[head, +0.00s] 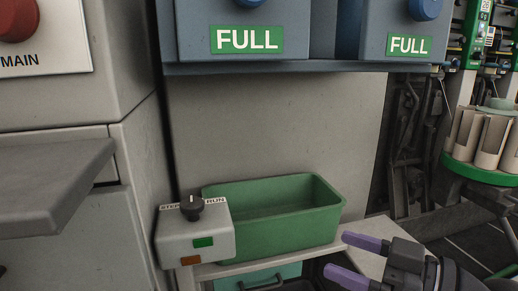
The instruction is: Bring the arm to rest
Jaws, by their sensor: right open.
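My right gripper (336,254) is at the bottom right. Its two purple fingers point left and stand apart, with nothing between them. It is just right of and in front of the green bin (272,232), over the pale shelf (368,254), and no touch with either can be made out. The rest of my right arm runs out of the picture at the lower right corner. My left gripper and left arm are not in view.
A grey switch box (196,240) with a black STEP/RUN knob (191,207) stands left of the bin. Blue boxes labelled FULL (247,39) hang above. A grey ledge (50,185) juts in at left. A green carousel with pale cones (490,139) is at right.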

